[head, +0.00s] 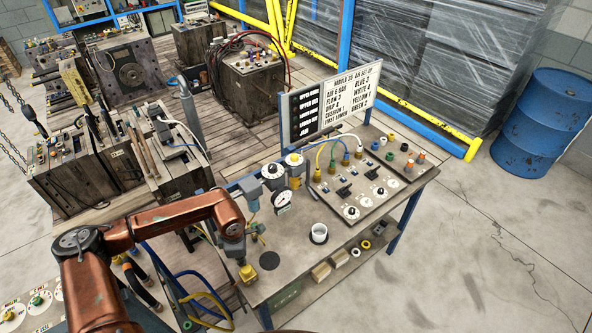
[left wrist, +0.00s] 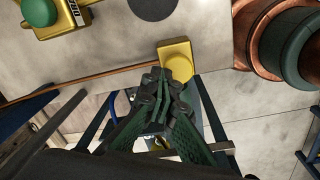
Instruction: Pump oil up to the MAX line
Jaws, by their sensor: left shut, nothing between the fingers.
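My left gripper (head: 240,260) is shut and empty over the front left corner of the bench, fingers pointing down. In the left wrist view its closed fingertips (left wrist: 158,80) lie beside a small yellow block with a round top (left wrist: 177,62). In the head view this yellow block (head: 247,276) sits at the bench edge just below the fingers; I cannot tell whether they touch. An oil unit with a clear bowl (head: 251,200) seems to hang behind the gripper; no MAX line is readable. My right gripper is out of view.
The bench (head: 292,262) carries a white cup (head: 319,234), a dark round disc (head: 269,261), gauges (head: 282,202) and a switch panel (head: 352,190). A sign board (head: 331,103) stands at the back. A yellow box with a green button (left wrist: 40,12) shows in the left wrist view.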

